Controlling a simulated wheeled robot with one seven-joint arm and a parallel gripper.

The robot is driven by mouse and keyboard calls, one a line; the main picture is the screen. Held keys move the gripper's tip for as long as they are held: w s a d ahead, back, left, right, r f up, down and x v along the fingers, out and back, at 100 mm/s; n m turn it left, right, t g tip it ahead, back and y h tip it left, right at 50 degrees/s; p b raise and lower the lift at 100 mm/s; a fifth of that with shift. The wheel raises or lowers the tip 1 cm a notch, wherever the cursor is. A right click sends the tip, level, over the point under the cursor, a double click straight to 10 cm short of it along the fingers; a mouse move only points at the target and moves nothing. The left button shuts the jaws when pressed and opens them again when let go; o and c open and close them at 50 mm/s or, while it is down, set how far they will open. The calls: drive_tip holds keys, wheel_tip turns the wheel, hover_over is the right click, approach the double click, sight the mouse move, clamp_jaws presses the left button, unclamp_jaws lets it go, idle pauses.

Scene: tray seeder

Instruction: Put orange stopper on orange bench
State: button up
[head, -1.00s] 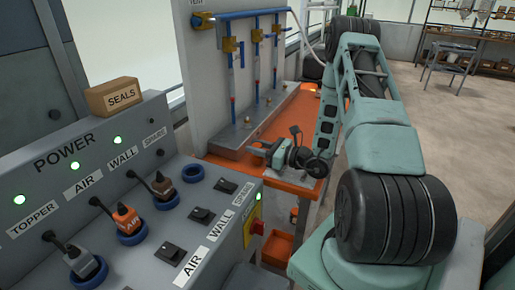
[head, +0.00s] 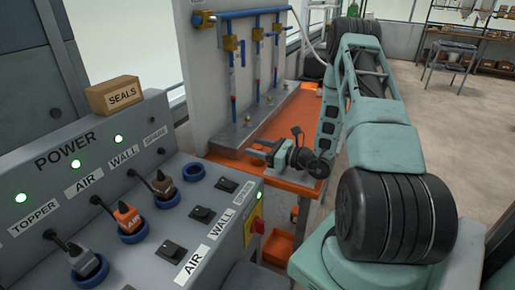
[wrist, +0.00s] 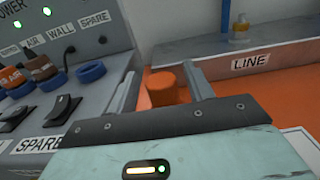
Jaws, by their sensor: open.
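The orange stopper (wrist: 162,88) is a short orange cylinder standing upright on the orange bench in the wrist view. The orange bench (wrist: 241,97) spreads to the right of it there, and it also shows in the head view (head: 300,112). My gripper (wrist: 165,84) is open, with one finger on each side of the stopper and a visible gap to each. In the head view my gripper (head: 256,154) is low over the near part of the bench. I cannot make out the stopper in that view.
A grey power panel (head: 110,150) with switches and plugs stands at the left, close to my gripper. A SEALS box (head: 113,96) sits on it. A grey ledge with blue pipes and yellow valves (head: 240,130) runs along the bench's back.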

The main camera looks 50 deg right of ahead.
drive_tip(key=b+v, duration=0.2)
drive_tip(key=v, duration=0.9)
drive_tip(key=shift+s+d, duration=0.1)
drive_tip(key=shift+s, duration=0.2)
drive_tip(key=w+a+r+n+g+y, duration=0.1)
drive_tip(key=a+n+g+y, duration=0.1)
drive_tip(key=a, duration=0.3)
drive_tip(key=w+a+r+n+g+y, duration=0.1)
drive_tip(key=a+r+n+g+y, duration=0.1)
drive_tip(key=a+n+g+y, duration=0.1)
drive_tip(key=w+a+r+n+g+y, duration=0.1)
drive_tip(key=a+n+g+y, duration=0.2)
drive_tip(key=a, duration=0.5)
drive_tip(key=shift+w+a+r+n, duration=0.1)
drive_tip(key=shift+a+r+n, duration=0.05)
drive_tip(key=shift+r+n, duration=0.3)
drive_tip(key=s+a+r+n+g+h, duration=0.2)
drive_tip(key=s+a+n+g+h, duration=0.2)
drive_tip(key=a+n, duration=0.8)
drive_tip(key=s+a+r+n+g+h, duration=0.3)
drive_tip(key=s+a+n+g+h, duration=0.2)
drive_tip(key=s+a+n+h, duration=0.4)
drive_tip(key=s+a+n, duration=0.4)
drive_tip(key=n, duration=0.5)
drive_tip(key=shift+s+n, duration=0.35)
drive_tip(key=shift+a+r, duration=0.1)
drive_tip(key=shift+r, duration=0.05)
